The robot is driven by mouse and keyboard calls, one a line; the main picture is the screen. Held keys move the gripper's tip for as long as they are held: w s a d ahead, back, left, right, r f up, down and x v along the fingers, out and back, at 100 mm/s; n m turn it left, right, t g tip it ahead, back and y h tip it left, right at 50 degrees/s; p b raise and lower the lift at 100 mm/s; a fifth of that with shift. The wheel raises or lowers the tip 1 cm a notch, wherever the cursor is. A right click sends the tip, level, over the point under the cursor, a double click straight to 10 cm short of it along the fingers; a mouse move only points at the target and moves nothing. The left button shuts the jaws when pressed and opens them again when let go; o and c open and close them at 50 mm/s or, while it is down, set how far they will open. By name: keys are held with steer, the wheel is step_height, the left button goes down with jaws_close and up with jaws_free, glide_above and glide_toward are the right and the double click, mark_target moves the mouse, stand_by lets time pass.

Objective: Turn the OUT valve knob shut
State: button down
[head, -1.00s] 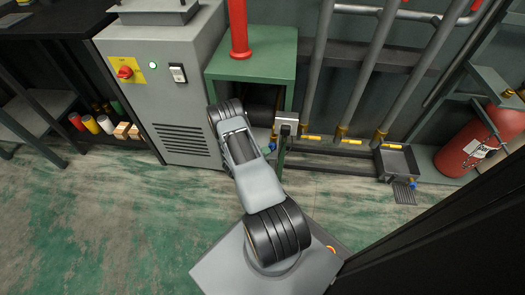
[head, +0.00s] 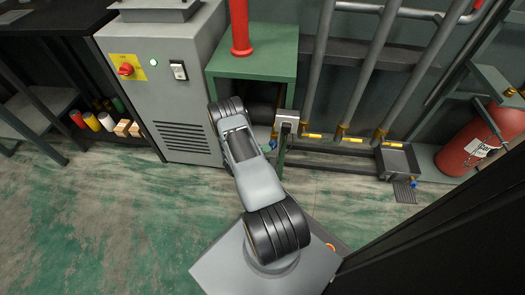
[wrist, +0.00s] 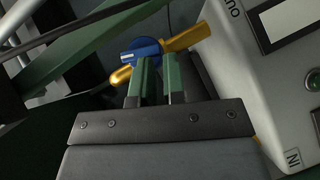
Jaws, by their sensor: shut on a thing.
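A blue valve knob (wrist: 142,50) sits on a brass fitting (wrist: 188,38) in the upper middle of the wrist view. My gripper (wrist: 158,68) has green fingers and is shut on the blue knob; the fingertips cover its lower right part.
A white unit (wrist: 240,70) with a screen, green button and IN label stands close right of my fingers. A green stand (head: 262,52), grey cabinet (head: 165,85), upright pipes (head: 365,85) and red cylinder (head: 480,140) line the back. The floor at left is clear.

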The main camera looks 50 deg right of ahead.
steer(key=shift+s+d+f+g, duration=0.3)
steer(key=shift+s+f, duration=0.15)
steer(key=shift+s, duration=0.15)
steer(key=w+a+r+p, duration=0.1)
steer(key=w+a+r, duration=0.1)
steer(key=a, duration=0.4)
steer(key=w+a+r+p, duration=0.1)
steer(key=w+a+p, duration=0.1)
steer(key=w+a, duration=0.2)
steer(key=v, duration=0.2)
steer(key=shift+s+a+p, duration=0.2)
steer(key=shift+a+p, duration=0.1)
steer(key=shift+a, duration=0.05)
